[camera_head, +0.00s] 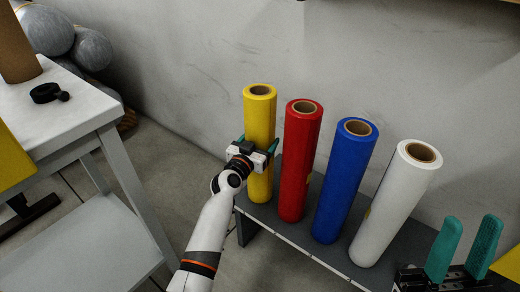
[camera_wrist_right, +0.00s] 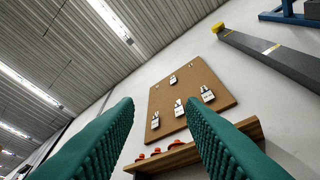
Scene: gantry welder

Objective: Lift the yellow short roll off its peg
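The yellow roll (camera_head: 260,108) stands upright at the left end of a row of rolls on a dark grey stand (camera_head: 262,213). Its hollow brown core shows at the top; any peg inside is hidden. My left gripper (camera_head: 258,145) is at the roll's middle height, with one teal finger on each side of it. I cannot tell whether the fingers press on it. My right gripper (camera_head: 472,222) is open and empty at the lower right, right of the white roll. Its spread teal fingers also show in the right wrist view (camera_wrist_right: 160,102).
A red roll (camera_head: 299,160) stands close right of the yellow one, then a blue roll (camera_head: 343,180) and a white roll (camera_head: 394,205). A white table (camera_head: 75,120) is at the left. A wall (camera_head: 180,60) rises behind. Space above the rolls looks clear.

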